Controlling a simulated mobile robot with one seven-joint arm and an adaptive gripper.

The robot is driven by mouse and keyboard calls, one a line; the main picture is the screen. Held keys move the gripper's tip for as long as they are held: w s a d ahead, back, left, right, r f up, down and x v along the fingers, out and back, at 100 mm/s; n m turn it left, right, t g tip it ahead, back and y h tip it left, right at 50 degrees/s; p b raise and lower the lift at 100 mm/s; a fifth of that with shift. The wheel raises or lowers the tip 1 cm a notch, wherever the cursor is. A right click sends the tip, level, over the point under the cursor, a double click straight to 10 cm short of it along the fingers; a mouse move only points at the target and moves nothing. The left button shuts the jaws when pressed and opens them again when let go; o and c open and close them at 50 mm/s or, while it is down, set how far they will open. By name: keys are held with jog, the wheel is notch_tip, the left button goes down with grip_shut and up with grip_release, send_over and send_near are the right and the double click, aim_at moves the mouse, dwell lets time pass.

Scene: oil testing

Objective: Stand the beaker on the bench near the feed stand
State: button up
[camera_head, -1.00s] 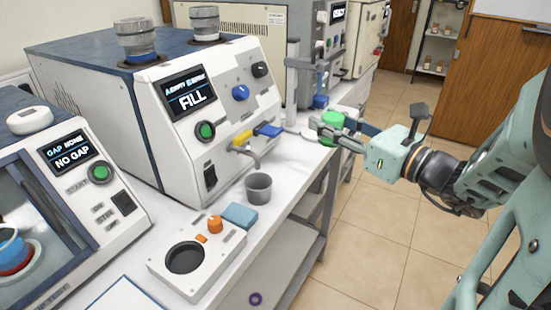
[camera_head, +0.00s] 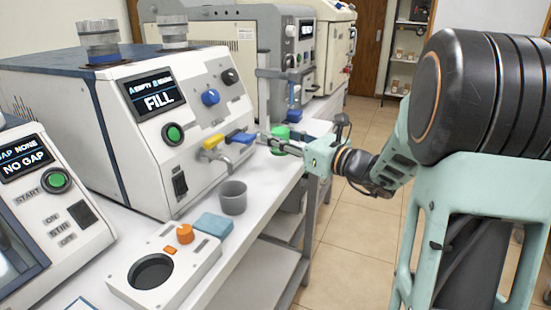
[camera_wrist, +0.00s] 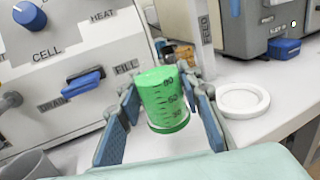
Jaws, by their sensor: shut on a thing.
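The green graduated beaker (camera_head: 281,131) is held at the front edge of the bench, right of the FILL machine's spout. In the wrist view the beaker (camera_wrist: 162,98) sits between both blue-grey fingers of my gripper (camera_wrist: 166,120), which is shut on it. My gripper also shows in the head view (camera_head: 282,143). Whether the beaker's base touches the bench cannot be told. A grey upright post (camera_head: 264,100), perhaps the feed stand, rises behind the beaker. A white ring-shaped disc (camera_wrist: 259,110) lies on the bench right of the beaker.
The FILL machine (camera_head: 150,130) stands left, with yellow and blue levers (camera_head: 240,137) close to my gripper. A grey cup (camera_head: 233,198) stands below its spout. A blue block (camera_head: 213,225) and a white unit with a round well (camera_head: 190,262) are nearer. Bare bench lies between cup and gripper.

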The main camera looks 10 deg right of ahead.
aim_at(277, 150)
jog(key=shift+w+f, duration=0.3)
jog(key=shift+f, duration=0.15)
jog(key=shift+w+f+b, duration=0.15)
jog(key=shift+f+b, duration=0.6)
jog(key=shift+f, duration=0.1)
jog(key=shift+w+f+b, duration=0.1)
jog(key=shift+f+b, duration=0.6)
jog(key=shift+f, duration=0.1)
jog(key=shift+f, duration=0.15)
jog(key=o, duration=1.2)
